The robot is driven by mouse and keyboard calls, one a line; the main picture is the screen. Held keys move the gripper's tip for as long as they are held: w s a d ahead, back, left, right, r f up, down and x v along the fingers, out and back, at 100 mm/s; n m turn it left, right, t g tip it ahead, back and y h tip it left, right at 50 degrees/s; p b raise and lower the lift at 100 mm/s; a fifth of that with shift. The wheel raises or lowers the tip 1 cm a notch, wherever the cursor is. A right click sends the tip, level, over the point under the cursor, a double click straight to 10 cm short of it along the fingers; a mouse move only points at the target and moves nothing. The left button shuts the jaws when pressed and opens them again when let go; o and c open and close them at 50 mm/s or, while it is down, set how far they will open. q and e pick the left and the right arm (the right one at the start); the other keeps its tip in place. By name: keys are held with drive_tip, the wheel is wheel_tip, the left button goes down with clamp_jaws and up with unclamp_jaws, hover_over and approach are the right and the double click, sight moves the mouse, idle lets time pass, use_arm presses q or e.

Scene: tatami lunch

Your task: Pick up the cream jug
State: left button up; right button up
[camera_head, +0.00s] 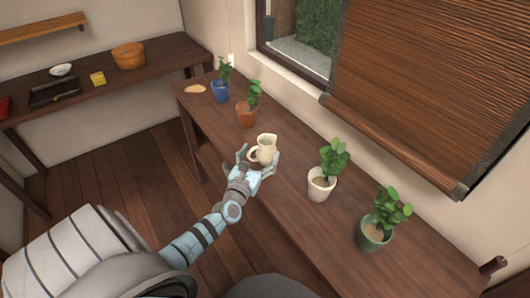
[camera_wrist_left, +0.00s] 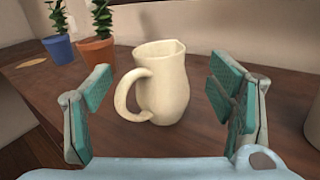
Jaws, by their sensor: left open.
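The cream jug (camera_head: 266,146) stands upright on the long dark wooden table (camera_head: 291,203) beneath the window. My left gripper (camera_head: 258,163) is open at the jug, with its fingers spread to either side. In the left wrist view the jug (camera_wrist_left: 165,85) stands between the two open green-padded fingers (camera_wrist_left: 160,105), with gaps visible on both sides. Its handle points to the left there, toward the left finger. Whether the fingers touch it is not shown; they appear apart from it. My right gripper is not in view.
On the same table, a blue pot (camera_head: 220,92) and a terracotta pot (camera_head: 246,115) with plants stand beyond the jug. A white pot (camera_head: 320,187) and a green pot (camera_head: 374,236) stand on the nearer side. A wooden bowl (camera_head: 129,56) is on the other table.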

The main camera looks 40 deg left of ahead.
sight(264, 148)
use_arm(q)
drive_tip(key=b+x, duration=0.2)
drive_tip(key=x, duration=0.4)
drive_tip(key=shift+w+f, duration=0.1)
drive_tip(key=shift+c, duration=0.8)
drive_tip(key=shift+d, duration=0.15)
drive_tip(key=c, duration=1.4)
